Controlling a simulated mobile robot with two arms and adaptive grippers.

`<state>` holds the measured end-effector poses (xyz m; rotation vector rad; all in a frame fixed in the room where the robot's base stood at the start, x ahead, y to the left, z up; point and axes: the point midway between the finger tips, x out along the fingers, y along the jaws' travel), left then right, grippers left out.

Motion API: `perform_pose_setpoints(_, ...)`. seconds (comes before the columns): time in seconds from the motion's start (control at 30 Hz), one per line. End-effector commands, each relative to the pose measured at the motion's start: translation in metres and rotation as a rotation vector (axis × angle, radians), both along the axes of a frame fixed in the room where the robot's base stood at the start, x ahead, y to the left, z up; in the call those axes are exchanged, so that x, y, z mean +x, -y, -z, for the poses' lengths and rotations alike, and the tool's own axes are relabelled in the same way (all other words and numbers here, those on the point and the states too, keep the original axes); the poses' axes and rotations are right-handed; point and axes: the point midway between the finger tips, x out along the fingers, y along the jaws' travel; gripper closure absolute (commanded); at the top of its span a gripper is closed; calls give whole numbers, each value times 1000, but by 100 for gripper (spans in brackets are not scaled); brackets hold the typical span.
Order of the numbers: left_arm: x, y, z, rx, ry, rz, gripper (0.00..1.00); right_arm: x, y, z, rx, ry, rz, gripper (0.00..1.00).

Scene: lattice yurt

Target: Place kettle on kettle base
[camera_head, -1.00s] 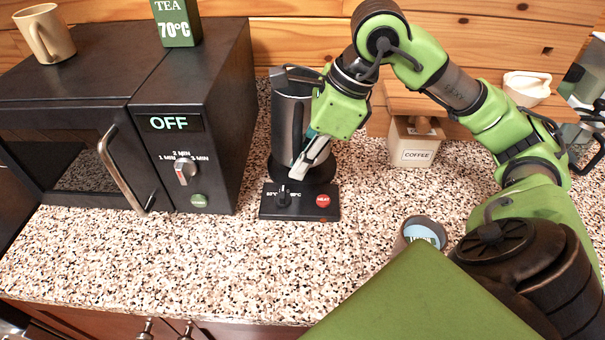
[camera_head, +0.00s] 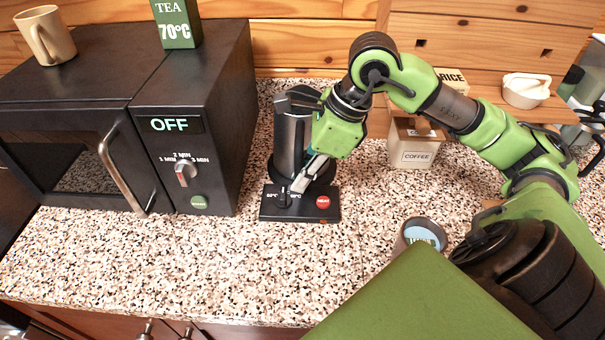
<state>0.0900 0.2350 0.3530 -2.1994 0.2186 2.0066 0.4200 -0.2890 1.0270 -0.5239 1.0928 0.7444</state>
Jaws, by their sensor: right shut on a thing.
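The kettle (camera_head: 288,140), a grey metal cylinder with a black lid, stands roughly upright over the rear round part of the black kettle base (camera_head: 270,211). The base has a dial and a red HEAT button at its front. The kettle's bottom is dark against the base, so I cannot tell whether it is fully seated. My right gripper (camera_head: 306,175) is at the kettle's right front side, shut on the kettle, with its fingers slanting down toward the base's dial. The gripper hides the grip and part of the kettle. My left gripper is not in view.
A black microwave (camera_head: 195,120) stands close on the left, with a mug (camera_head: 44,33) and a green tea box (camera_head: 176,24) on top. A coffee box (camera_head: 415,145) is at the back right. A jar (camera_head: 421,236) is at front right. The front counter (camera_head: 200,265) is clear.

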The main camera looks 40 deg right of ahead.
Motion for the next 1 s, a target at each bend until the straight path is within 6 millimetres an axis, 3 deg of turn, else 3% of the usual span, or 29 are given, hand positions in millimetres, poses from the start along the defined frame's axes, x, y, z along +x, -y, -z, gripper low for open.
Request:
perform_pose_setpoints(0.07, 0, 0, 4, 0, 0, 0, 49, 1, 0, 2, 0, 5, 1, 100)
perform_pose_setpoints(0.1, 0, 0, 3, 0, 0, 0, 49, 0, 0, 2, 0, 0, 0, 81)
perform_pose_setpoints(0.13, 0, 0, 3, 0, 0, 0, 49, 0, 0, 2, 0, 0, 0, 73)
perform_pose_setpoints(0.17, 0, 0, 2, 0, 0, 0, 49, 0, 0, 2, 0, 0, 1, 72)
perform_pose_setpoints(0.63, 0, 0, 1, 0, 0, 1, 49, -1, 3, -7, -2, 2, 2, 72)
perform_pose_setpoints(1.0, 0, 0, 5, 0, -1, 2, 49, -21, 24, -80, 0, 5, 3, 72)
